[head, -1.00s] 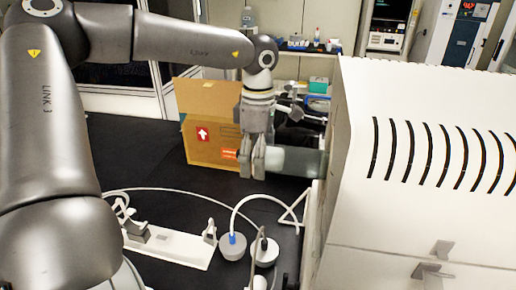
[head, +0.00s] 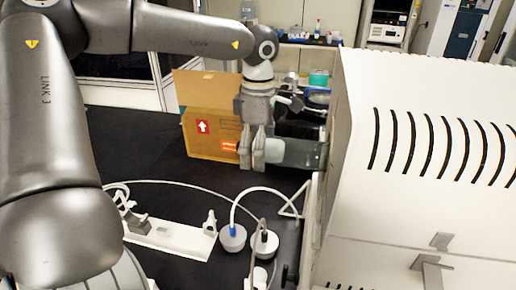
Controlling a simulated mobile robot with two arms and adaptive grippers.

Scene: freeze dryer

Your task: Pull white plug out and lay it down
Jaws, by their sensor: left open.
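A white power strip (head: 178,238) lies on the black bench top. A small white upright piece (head: 210,223) stands at its right end; I cannot tell for sure whether it is the white plug. A grey plug-like piece (head: 138,224) and white cable loops sit at the strip's left end. My left gripper (head: 251,165) points down with its fingers open, well above and behind the strip. It is beside the left end of a grey cylinder (head: 300,153) on the machine's side; whether they touch is unclear. My right gripper is not in view.
The white freeze dryer (head: 430,170) with black vent slots fills the right. An open cardboard box (head: 205,125) stands behind my left gripper. Two round grey-white pieces (head: 232,238) (head: 265,243) with cables stand right of the strip. The bench at left centre is clear.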

